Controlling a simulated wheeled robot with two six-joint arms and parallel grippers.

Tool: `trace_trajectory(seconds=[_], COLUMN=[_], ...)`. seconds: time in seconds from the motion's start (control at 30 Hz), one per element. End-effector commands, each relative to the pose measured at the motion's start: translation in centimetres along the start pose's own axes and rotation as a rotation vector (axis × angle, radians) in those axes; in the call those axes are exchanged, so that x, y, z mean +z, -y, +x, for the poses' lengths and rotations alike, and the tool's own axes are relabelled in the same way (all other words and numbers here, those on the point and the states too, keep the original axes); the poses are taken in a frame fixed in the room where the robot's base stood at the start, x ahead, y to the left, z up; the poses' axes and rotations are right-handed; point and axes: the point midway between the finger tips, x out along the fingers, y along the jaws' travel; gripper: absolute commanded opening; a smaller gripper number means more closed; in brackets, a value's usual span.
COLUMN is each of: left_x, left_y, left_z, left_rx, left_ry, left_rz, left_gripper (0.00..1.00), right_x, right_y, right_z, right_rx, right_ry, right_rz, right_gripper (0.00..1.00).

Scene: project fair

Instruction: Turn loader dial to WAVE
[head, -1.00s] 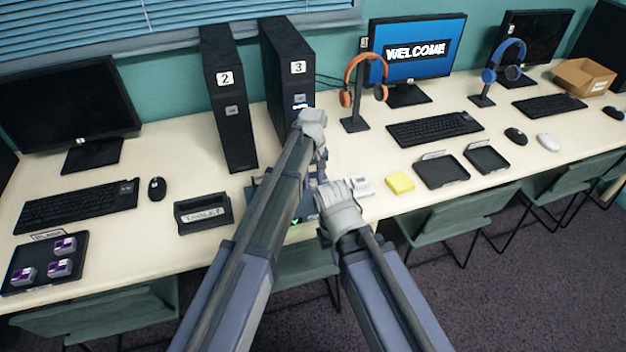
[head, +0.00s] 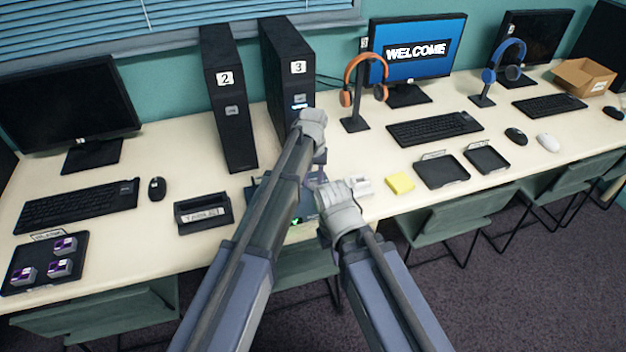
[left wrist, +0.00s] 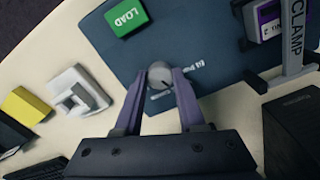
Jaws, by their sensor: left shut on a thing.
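The loader is a dark blue board (left wrist: 120,55) on the table, mostly hidden behind my arms in the head view. Its round grey dial (left wrist: 160,76) shows in the left wrist view between the fingertips of my left gripper (left wrist: 158,90). The gripper is shut on the dial from above. Small print lies beside the dial, too blurred to read, so I cannot tell which setting it points to. A green LOAD block (left wrist: 127,17) sits on the board. In the head view my right arm (head: 345,215) reaches in beside the left; its fingertips are hidden.
A CLAMP stand (left wrist: 292,45) with a purple-and-white module (left wrist: 268,20) is close to the left gripper. A white part (left wrist: 75,92) and a yellow block (left wrist: 25,105) lie on the other side. Computer tower 3 (head: 285,75) stands behind the loader.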

Motion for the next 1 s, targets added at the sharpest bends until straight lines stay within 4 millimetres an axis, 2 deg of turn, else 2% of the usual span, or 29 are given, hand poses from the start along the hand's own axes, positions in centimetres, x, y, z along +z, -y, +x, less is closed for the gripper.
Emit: trace_trajectory(seconds=[0.27,0.3,0.53,0.83,1.0], left_x=[0.0,0.0,0.0,0.0,0.0], left_y=[0.0,0.0,0.0,0.0,0.0], left_z=[0.0,0.0,0.0,-0.1,-1.0], left_rx=[0.0,0.0,0.0,0.0,0.0], left_ry=[0.0,0.0,0.0,0.0,0.0], left_rz=[0.0,-0.001,-0.001,-0.001,-0.001], left_gripper=[0.0,0.43,0.69,0.69,0.69], right_x=[0.0,0.0,0.0,0.0,0.1], right_y=[0.0,0.0,0.0,0.0,-0.1], right_z=[0.0,0.0,0.0,-0.1,-1.0], right_rx=[0.0,0.0,0.0,0.0,0.0], right_ry=[0.0,0.0,0.0,0.0,0.0], right_rz=[0.0,0.0,0.0,0.0,0.0], right_gripper=[0.0,0.0,0.0,0.0,0.0])
